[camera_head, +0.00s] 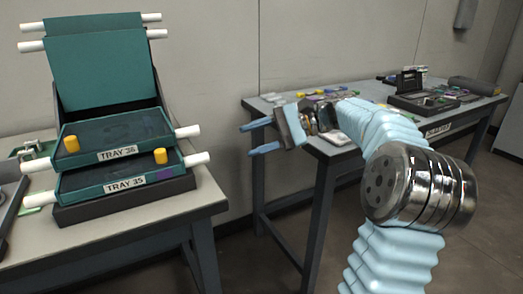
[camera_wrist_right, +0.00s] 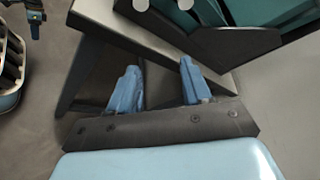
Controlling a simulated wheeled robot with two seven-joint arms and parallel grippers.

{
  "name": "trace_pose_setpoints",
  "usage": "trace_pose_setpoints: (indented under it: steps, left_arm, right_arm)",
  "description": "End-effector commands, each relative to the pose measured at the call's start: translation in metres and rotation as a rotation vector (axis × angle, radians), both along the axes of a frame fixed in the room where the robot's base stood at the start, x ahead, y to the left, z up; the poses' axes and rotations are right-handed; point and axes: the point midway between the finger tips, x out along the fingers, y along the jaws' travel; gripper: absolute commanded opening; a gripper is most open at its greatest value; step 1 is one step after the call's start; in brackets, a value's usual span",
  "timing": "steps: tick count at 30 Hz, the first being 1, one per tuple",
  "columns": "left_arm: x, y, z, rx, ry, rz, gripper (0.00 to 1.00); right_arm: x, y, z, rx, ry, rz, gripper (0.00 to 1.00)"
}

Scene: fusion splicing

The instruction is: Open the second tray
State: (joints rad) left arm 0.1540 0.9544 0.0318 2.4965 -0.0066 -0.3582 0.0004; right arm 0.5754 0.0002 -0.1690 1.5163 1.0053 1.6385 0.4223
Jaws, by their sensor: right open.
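A stack of teal trays stands on the left table in the head view. Tray 36 (camera_head: 118,139) lies flat above Tray 35 (camera_head: 98,184); each has a label, a yellow peg and white rod ends at its sides. Behind them, teal panels (camera_head: 100,65) with white rods are tilted up against a dark frame. My right gripper (camera_head: 248,139) is open and empty, right of the stack and well apart from it. In the right wrist view its fingers (camera_wrist_right: 160,66) are spread, with the table corner and part of the stack beyond.
The left table's bare front (camera_head: 120,245) is clear. A second table (camera_head: 350,150) at the right holds several small coloured items and an open dark case (camera_head: 422,103). Open floor lies between the tables.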

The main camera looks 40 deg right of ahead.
Motion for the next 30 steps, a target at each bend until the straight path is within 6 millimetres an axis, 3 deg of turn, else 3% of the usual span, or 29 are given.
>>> trace_pose_setpoints:
  steps: [8,26,30]
  left_arm:
    - [0.0,0.0,0.0,0.0,-0.001,0.0,0.48]
    - [0.0,0.0,0.0,0.001,0.0,0.001,0.48]
    - [0.003,0.009,0.0,0.016,-0.007,0.021,0.48]
  right_arm:
    - [0.012,0.001,-0.023,-0.012,0.036,-0.015,0.48]
    - [0.012,0.001,-0.023,-0.013,0.036,-0.015,0.48]
    - [0.012,0.001,-0.023,-0.013,0.036,-0.015,0.48]
